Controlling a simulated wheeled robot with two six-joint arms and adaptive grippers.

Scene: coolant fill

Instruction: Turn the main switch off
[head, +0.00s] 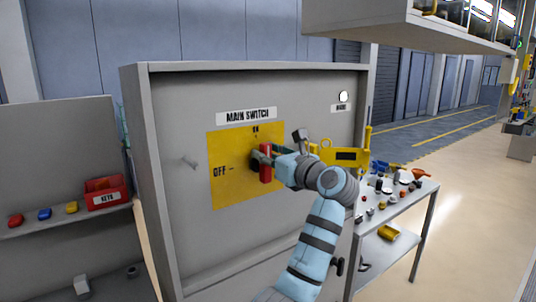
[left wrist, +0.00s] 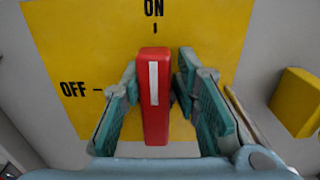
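The main switch is a red handle (head: 266,165) on a yellow plate (head: 228,150) on the grey cabinet front. In the left wrist view the red handle (left wrist: 155,100) stands upright, its white stripe in line with the ON mark (left wrist: 154,10). The OFF mark (left wrist: 75,89) is to its left. My left gripper (head: 264,157) is at the handle, with one finger on each side of it. In the left wrist view the fingers (left wrist: 158,82) are spread, with a narrow gap visible at the right finger. My right gripper is not in view.
A yellow device (head: 340,156) sticks out at the cabinet's right, close to my left wrist. A table (head: 398,208) with several small parts stands right of the cabinet. A red KEYS bin (head: 105,192) is on a shelf at left. An overhead shelf (head: 400,28) hangs upper right.

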